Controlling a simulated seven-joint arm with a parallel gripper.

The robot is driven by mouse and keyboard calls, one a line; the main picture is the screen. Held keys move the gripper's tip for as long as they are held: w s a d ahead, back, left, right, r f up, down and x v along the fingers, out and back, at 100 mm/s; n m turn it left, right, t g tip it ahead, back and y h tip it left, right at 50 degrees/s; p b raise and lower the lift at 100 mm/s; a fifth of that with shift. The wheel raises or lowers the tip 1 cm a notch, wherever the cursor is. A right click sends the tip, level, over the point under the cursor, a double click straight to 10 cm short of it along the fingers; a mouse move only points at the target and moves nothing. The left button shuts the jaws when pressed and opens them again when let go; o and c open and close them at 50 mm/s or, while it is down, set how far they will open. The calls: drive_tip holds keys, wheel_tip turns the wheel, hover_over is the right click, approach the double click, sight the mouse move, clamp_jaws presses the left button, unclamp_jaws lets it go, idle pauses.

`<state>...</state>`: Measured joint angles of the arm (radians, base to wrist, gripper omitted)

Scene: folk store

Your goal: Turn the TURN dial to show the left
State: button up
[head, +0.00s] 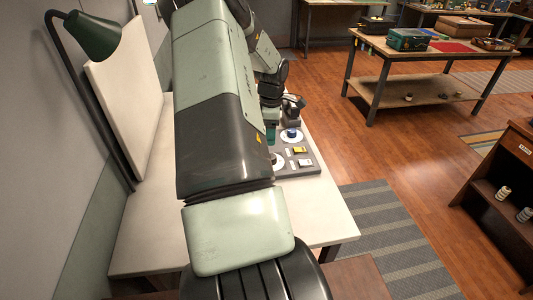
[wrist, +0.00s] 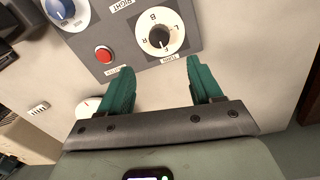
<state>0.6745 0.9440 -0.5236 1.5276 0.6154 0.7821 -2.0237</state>
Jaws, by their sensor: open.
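The TURN dial (wrist: 161,33) is a white disc with letters around a black knob (wrist: 158,38). It sits on a grey panel (wrist: 125,42) at the top middle of the wrist view, with a small TURN label at its near edge. I cannot tell surely which letter the knob points at. My gripper (wrist: 160,67) has two green fingers spread apart with nothing between them. The dial lies just beyond the fingertips, between their lines, and they do not appear to touch it. In the head view my arm hides part of the panel (head: 312,172) and much of my gripper (head: 271,132).
A blue-knobbed dial (wrist: 60,8) and a red button (wrist: 104,54) are to the left on the panel, with a RIGHT label nearby. A white round object (wrist: 88,107) is by the left finger. The white tabletop (head: 325,217) is clear to the panel's front right. A green lamp (head: 93,36) stands left.

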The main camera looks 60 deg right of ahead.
drive_tip(key=f, duration=1.1)
drive_tip(key=shift+w+d, duration=0.1)
drive_tip(key=shift+d, duration=0.2)
drive_tip(key=c, duration=1.1)
drive_tip(key=shift+o, duration=0.2)
